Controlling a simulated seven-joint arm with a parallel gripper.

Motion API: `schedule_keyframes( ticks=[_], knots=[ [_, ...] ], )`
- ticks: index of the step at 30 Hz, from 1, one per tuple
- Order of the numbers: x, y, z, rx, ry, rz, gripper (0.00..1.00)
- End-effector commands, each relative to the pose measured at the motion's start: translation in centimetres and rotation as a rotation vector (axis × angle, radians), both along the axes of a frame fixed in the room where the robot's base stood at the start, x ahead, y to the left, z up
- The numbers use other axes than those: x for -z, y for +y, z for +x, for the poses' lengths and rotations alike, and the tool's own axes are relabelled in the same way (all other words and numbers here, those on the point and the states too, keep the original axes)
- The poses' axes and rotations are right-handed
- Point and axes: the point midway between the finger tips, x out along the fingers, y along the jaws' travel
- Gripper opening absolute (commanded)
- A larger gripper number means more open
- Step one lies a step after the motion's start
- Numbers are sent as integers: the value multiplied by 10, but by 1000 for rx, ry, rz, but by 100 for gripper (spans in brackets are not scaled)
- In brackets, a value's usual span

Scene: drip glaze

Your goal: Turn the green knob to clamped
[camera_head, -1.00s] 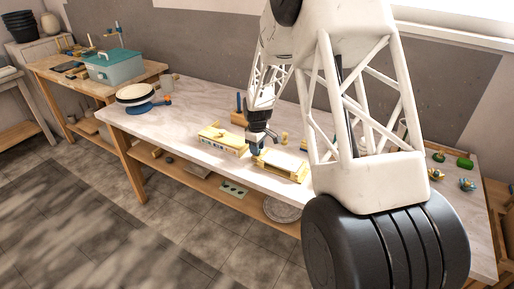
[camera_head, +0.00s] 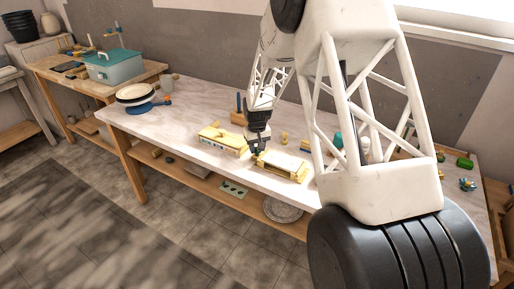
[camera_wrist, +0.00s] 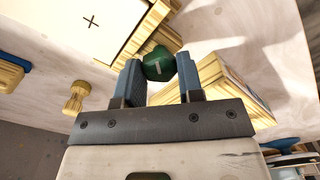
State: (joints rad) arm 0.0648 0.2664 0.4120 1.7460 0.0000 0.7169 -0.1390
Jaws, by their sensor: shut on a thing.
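The green knob (camera_wrist: 158,65) shows in the wrist view, with a pale mark on its face. It sits between the two blue fingers of my gripper (camera_wrist: 159,80), which are shut on it. The knob is beside the corner of a yellow-framed block with a pale top and a black cross (camera_wrist: 90,20). In the head view my gripper (camera_head: 258,147) is low over the bench, at the left end of the right-hand yellow block (camera_head: 285,166). The knob is hidden there, and I cannot read its setting.
Another yellow block (camera_head: 222,139) stands left of my gripper on the pale bench top (camera_head: 185,118). A small yellow peg (camera_head: 284,138) stands behind. A white-topped turntable (camera_head: 135,94) is at the left end. Small green and blue parts lie at the right. The left-middle bench is clear.

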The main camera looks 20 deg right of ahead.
Motion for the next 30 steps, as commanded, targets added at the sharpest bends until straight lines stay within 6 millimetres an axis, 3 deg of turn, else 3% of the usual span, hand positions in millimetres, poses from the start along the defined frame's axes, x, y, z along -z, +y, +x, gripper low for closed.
schedule_keyframes(
  ticks=[21, 30],
  knots=[
    [-1, 0, 0, 662, 0, 0, 11],
    [0, 0, 0, 829, 0, 0, 11]
  ],
)
